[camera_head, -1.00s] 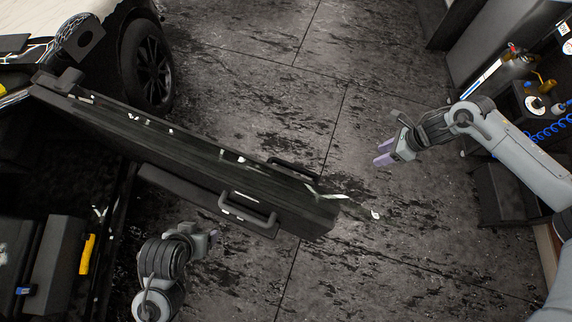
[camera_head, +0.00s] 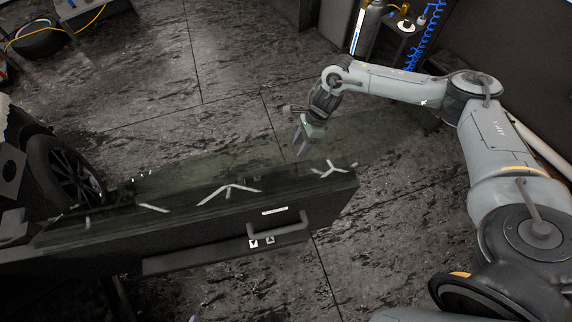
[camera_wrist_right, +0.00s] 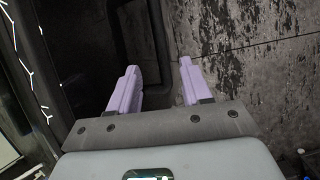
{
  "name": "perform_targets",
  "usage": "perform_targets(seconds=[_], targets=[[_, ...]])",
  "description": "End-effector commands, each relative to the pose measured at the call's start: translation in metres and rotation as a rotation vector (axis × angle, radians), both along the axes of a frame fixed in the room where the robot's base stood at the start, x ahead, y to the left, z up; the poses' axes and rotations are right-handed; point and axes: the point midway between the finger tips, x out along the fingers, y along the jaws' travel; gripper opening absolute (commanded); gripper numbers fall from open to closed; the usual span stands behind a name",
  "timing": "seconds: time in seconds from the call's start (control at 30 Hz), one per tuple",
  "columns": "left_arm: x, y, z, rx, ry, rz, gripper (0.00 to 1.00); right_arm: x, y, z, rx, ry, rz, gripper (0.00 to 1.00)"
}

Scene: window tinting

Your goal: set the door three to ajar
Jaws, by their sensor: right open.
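The open car door (camera_head: 180,243) stretches across the head view from lower left to centre, its tinted glass (camera_head: 190,180) tilted beyond the dark panel. A pull handle (camera_head: 280,227) sits near the door's free end. My right gripper (camera_head: 303,148) is on the far side of the door, near the free end, seen close to or through the glass. I cannot tell whether it touches. In the right wrist view its two lavender fingers (camera_wrist_right: 158,85) are spread with nothing held between them; dark door parts (camera_wrist_right: 85,50) lie ahead and left. Only a possible pale tip of my left gripper (camera_head: 193,318) shows at the bottom edge.
A wheel (camera_head: 65,175) of the car stands at the left. A cylinder (camera_head: 367,28) and a small cart (camera_head: 402,38) stand at the back right. The dark stained floor (camera_head: 220,110) behind the door is clear.

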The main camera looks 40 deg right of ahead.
Motion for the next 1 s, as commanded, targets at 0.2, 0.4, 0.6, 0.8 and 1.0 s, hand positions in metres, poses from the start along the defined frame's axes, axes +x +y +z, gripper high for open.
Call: perform_targets(seconds=[0.2, 0.4, 0.6, 0.8, 1.0], targets=[[0.0, -0.002, 0.003, -0.008, 0.0, 0.004, 0.74, 0.0, 0.016, -0.032, 0.001, 0.004, 0.002, 0.48], [0.0, -0.001, 0.004, -0.004, 0.001, 0.003, 0.74, 0.001, 0.029, -0.06, 0.001, 0.003, 0.0, 0.48], [0.0, 0.001, 0.004, 0.003, 0.001, -0.001, 0.74, 0.002, 0.036, -0.077, 0.001, 0.002, 0.001, 0.48], [0.0, 0.002, 0.004, 0.009, 0.001, -0.004, 0.74, 0.002, 0.039, -0.084, 0.0, 0.001, 0.001, 0.48], [0.0, 0.002, 0.004, 0.009, 0.001, -0.004, 0.74, 0.002, 0.039, -0.084, 0.0, 0.001, 0.001, 0.48]])
